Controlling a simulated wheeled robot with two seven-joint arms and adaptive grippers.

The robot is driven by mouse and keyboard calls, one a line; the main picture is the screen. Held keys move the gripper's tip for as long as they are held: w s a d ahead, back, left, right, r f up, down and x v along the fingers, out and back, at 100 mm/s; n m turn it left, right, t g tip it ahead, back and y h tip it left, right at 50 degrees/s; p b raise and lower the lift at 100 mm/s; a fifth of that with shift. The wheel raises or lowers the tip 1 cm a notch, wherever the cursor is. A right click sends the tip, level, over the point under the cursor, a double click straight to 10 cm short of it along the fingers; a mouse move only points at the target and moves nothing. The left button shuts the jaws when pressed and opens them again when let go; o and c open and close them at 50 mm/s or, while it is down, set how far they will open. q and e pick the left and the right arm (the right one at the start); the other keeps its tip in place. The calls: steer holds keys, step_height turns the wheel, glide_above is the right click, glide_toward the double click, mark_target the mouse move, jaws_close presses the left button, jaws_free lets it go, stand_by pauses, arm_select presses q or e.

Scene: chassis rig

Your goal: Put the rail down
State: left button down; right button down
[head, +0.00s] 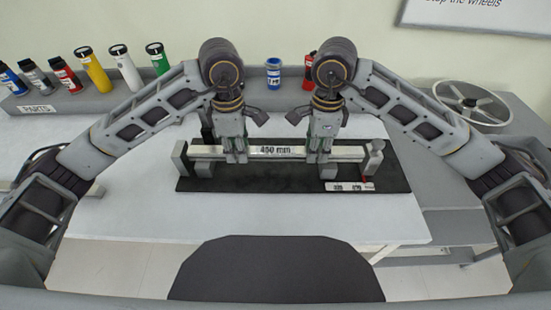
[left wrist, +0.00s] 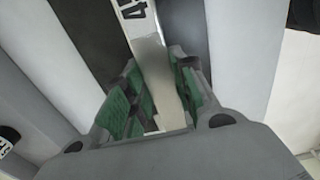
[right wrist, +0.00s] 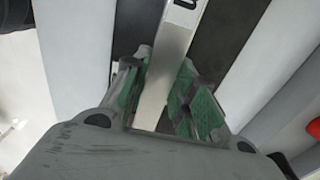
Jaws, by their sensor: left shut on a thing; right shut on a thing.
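A pale metal rail (head: 256,151) marked 450 mm lies level across the rig on the black mat (head: 255,183), between a grey block at its left end and a post at its right end. Both my grippers hold it from above. My left gripper (head: 235,158) is shut on the rail left of the label; the rail (left wrist: 152,62) runs between its green pads in the left wrist view. My right gripper (head: 318,158) is shut on it right of the label; the rail (right wrist: 168,62) runs between its pads in the right wrist view. Whether the rail touches its supports is unclear.
A grey block (head: 180,160) and a clamp post (head: 374,157) stand at the rig's ends. A small labelled strip (head: 349,186) lies at the mat's front right. Coloured cylinders (head: 95,69) stand in the parts rack behind left. A wheel (head: 472,103) lies right. The front white table is clear.

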arm_select(q)
steer(key=shift+f, duration=0.2)
arm_select(e)
steer(key=shift+f, duration=0.25)
arm_select(q)
steer(key=c, duration=1.2)
jaws_free()
arm_select(e)
steer(key=c, duration=1.2)
jaws_free()
arm_select(q)
steer(key=shift+o, duration=0.2)
arm_select(e)
steer(key=shift+o, duration=0.2)
arm_select(q)
steer(key=shift+r, duration=0.1)
step_height(320, 180, up, 12)
arm_select(e)
steer(key=shift+r, duration=0.1)
step_height(320, 180, up, 12)
